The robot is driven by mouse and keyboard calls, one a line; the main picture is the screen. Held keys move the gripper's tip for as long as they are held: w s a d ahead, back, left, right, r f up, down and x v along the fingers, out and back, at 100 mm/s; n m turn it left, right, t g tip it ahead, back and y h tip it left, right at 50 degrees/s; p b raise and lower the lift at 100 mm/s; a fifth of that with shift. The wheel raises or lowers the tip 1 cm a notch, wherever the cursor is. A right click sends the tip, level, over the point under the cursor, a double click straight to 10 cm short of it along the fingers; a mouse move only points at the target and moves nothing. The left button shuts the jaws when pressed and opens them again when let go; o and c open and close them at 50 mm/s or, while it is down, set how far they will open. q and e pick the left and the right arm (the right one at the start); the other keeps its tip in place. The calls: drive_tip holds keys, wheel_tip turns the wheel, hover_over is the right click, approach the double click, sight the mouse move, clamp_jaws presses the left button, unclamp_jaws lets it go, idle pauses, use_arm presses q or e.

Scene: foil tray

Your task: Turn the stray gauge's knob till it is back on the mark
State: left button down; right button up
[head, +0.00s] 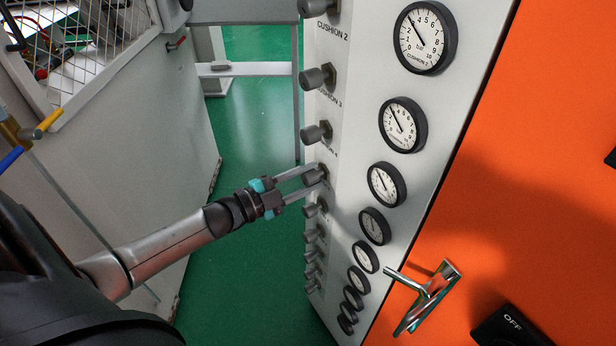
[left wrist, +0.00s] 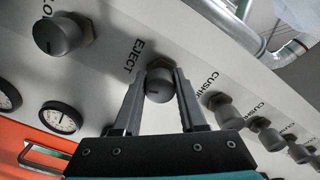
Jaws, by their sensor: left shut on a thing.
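My left gripper (head: 318,181) is shut on a grey round knob on the white panel (head: 345,95). In the left wrist view my gripper (left wrist: 160,84) has one finger on each side of this knob (left wrist: 159,86), and EJECT is printed beside it. The gauge (head: 375,226) that seems to lie in the same row is round with a black rim and white dial. Its needle and any mark are too small to read. The Cushion 2 gauge (head: 425,38) has its needle to the upper left. My right gripper is not in view.
Other knobs line the panel on both sides of the held one, such as this knob (head: 317,132) and another (left wrist: 60,35). An orange door (head: 540,130) with a metal handle (head: 425,295) adjoins the panel. A grey cabinet (head: 150,130) stands left, with green floor between.

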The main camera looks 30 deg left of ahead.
use_arm(q)
drive_tip(key=shift+c, duration=2.3)
unclamp_jaws()
drive_tip(key=p+v, duration=0.1)
drive_tip(key=v, duration=1.4)
drive_tip(key=shift+s, duration=0.15)
